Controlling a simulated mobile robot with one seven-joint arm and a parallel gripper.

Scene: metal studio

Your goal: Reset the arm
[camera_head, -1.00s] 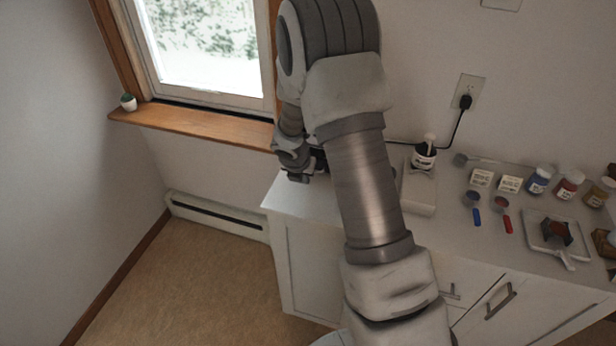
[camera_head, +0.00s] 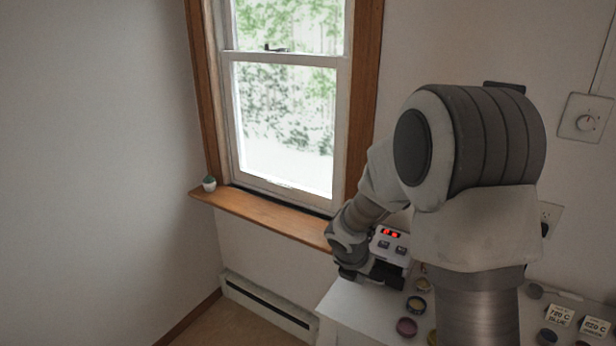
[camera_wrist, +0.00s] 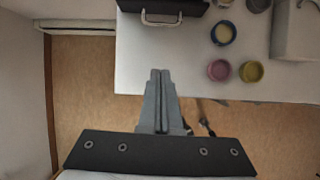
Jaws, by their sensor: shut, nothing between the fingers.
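My gripper (camera_wrist: 160,74) points forward in the wrist view with its two grey fingers together and nothing between them. Its tips lie over the front edge of the white counter (camera_wrist: 135,60). In the head view my gripper (camera_head: 350,273) is at the counter's left end, in front of the window sill, and is partly hidden by my own wrist. My arm is bent, with its large elbow raised high at the right.
A box with a red display (camera_head: 391,234) stands close to my gripper. Small coloured pots (camera_wrist: 222,33) sit on the counter to the right. Labelled blocks (camera_head: 559,315) lie further right. Floor at left is clear.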

